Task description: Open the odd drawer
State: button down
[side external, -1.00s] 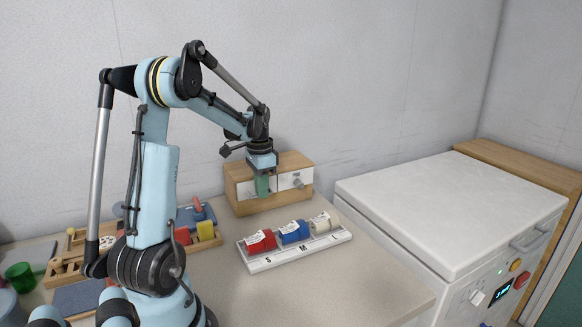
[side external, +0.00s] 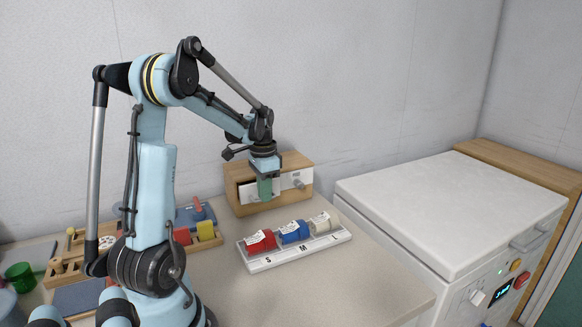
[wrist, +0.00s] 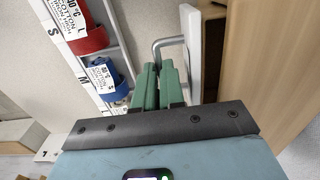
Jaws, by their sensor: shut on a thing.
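A small wooden cabinet (side external: 290,163) stands against the wall with two white drawer fronts side by side. The left drawer front (side external: 248,193) stands out from the cabinet, with a dark gap behind its top edge. The right drawer front (side external: 304,176) is flush and has a grey handle. My gripper (side external: 265,188) is in front of the left drawer. In the wrist view its green fingers (wrist: 157,72) are shut on the grey loop handle (wrist: 160,42) of this drawer. The white front (wrist: 191,50) stands apart from the wooden cabinet face (wrist: 250,60). The drawer's inside is hidden.
A white rack (side external: 295,253) marked S, M, L holds red, blue and cream spools just in front of the cabinet. A tray of coloured blocks (side external: 206,232) lies to the left. A white chest-like machine (side external: 450,205) stands at right. The front counter (side external: 340,295) is clear.

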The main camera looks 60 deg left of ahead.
jog(key=d, duration=0.7)
jog(key=shift+d, duration=0.15)
jog(key=c, duration=1.5)
grip_release()
notch_tip(320, 180, up, 12)
